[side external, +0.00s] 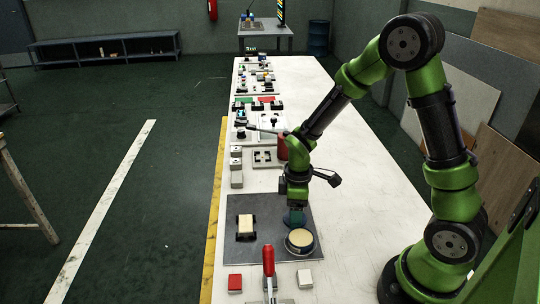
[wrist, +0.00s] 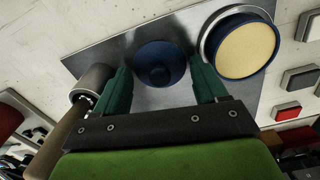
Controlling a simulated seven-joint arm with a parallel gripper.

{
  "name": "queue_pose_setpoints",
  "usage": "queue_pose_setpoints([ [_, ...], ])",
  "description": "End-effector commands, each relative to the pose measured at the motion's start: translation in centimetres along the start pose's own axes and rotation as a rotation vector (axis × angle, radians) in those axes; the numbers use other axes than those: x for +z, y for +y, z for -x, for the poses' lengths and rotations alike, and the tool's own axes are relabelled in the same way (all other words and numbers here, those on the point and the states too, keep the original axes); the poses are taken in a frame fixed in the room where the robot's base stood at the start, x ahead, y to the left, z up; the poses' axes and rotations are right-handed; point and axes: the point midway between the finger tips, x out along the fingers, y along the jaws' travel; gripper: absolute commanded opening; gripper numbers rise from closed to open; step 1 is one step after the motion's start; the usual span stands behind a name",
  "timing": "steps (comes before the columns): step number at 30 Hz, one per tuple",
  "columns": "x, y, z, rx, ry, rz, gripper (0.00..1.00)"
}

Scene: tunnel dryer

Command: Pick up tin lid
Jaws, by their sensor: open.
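The tin lid (wrist: 160,52) is a round dark blue disc with a small knob. In the wrist view it lies on the grey metal plate (wrist: 120,45), framed between my green fingertips. My gripper (wrist: 158,68) is open, with one finger at each side of the lid; I cannot tell whether either touches it. In the side view my gripper (side external: 295,222) points down low over the plate (side external: 272,212), and the lid is not clearly visible there. An open round tin (side external: 300,240) with a cream inside stands right beside it; the tin also shows in the wrist view (wrist: 242,45).
A wooden block piece with dark ends (side external: 245,226) lies on the plate's left. Several fixtures fill the far bench. The white bench's right side is mostly clear.

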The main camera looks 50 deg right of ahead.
Motion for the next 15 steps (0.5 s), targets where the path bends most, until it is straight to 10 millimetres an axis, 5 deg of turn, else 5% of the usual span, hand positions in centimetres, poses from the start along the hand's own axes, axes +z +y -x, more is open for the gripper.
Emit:
queue_pose_setpoints([
  [8,0.02,0.01,-0.39,0.001,0.0,0.0,0.72],
  [15,0.02,0.01,-0.36,0.0,0.0,0.0,0.36],
])
